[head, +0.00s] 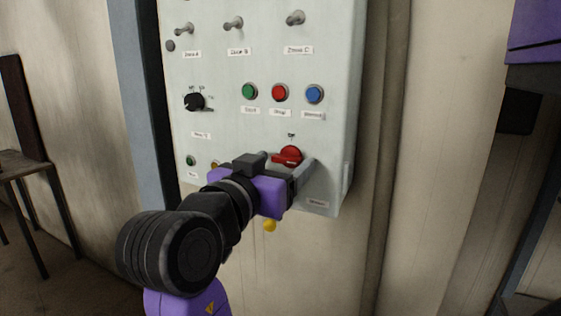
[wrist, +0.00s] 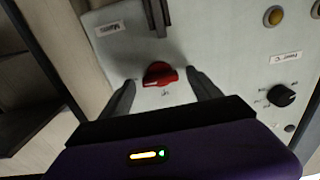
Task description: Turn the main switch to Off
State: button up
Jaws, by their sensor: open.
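The main switch, a red rotary knob (head: 289,155), is on the lower right of the pale panel, with a small label above it. Its grip points left in the head view. In the wrist view, turned nearly upside down, the red knob (wrist: 159,74) lies between my two dark fingertips. My gripper (head: 288,163) is open, with one finger on each side of the knob. It also shows in the wrist view (wrist: 161,79). I cannot tell whether either finger touches the knob. My gripper hides part of the panel below the knob.
Green (head: 249,92), red (head: 279,93) and blue (head: 314,94) buttons sit above the switch. A black selector (head: 194,102) is to the left, and metal toggles (head: 234,23) are along the top. Dark bars (wrist: 157,16) stand beyond the knob in the wrist view.

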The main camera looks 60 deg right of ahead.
jog(key=c, duration=1.4)
jog(key=shift+n+p, duration=0.3)
jog(key=shift+n, duration=0.1)
jog(key=n+p, duration=0.1)
jog(key=n, duration=0.2)
jog(key=shift+r+p, duration=0.15)
jog(key=shift+p, duration=0.25)
jog(key=n+p, duration=0.1)
jog(key=n, duration=0.3)
jog(key=shift+n, duration=0.3)
jog(key=n, duration=0.9)
jog(key=shift+n, duration=0.4)
